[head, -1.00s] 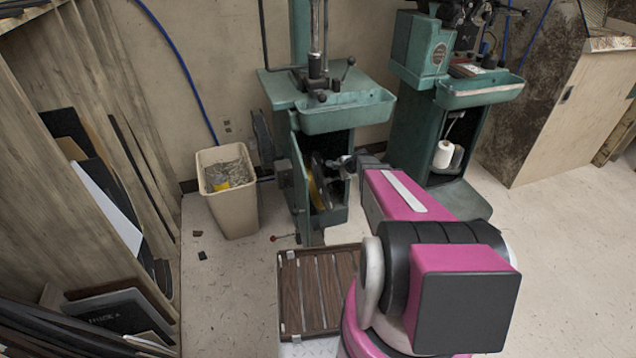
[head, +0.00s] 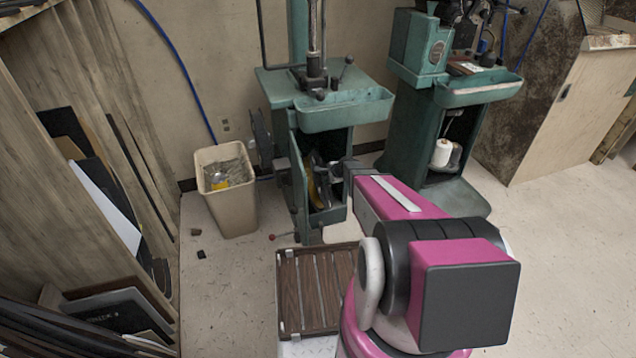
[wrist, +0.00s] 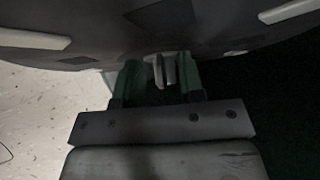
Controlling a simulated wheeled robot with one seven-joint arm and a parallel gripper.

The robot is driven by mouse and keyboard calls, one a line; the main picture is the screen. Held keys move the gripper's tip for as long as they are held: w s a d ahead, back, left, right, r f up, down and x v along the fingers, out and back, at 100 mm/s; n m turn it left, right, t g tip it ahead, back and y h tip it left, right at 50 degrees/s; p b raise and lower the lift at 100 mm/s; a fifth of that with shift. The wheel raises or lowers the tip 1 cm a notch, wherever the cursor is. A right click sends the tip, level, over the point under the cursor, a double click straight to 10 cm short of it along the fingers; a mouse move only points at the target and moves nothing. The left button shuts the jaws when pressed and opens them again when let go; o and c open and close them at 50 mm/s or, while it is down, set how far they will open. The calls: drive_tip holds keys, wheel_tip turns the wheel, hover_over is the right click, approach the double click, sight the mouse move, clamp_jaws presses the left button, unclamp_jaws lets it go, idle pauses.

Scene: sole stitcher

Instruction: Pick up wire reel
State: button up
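The wire reel (head: 321,188), dark-flanged with a yellow band, stands upright in the open lower cabinet of the left green machine (head: 339,111). In the wrist view its dark flange (wrist: 90,25) fills the top. My gripper (wrist: 159,78) is at the reel's face, its two green fingers apart on either side of a small metal hub or axle end (wrist: 165,70). Gaps show beside the hub, so it does not look clamped. In the head view my gripper (head: 340,168) is at the cabinet opening, its fingers mostly hidden.
The cabinet's green door (head: 299,190) stands open left of the reel. A beige bin (head: 233,206) is farther left, and a slatted brown platform (head: 312,292) lies in front. A second green machine (head: 405,130) with white spools stands at the right. Floor at the far right is clear.

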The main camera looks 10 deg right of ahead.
clamp_jaws()
idle(1.3)
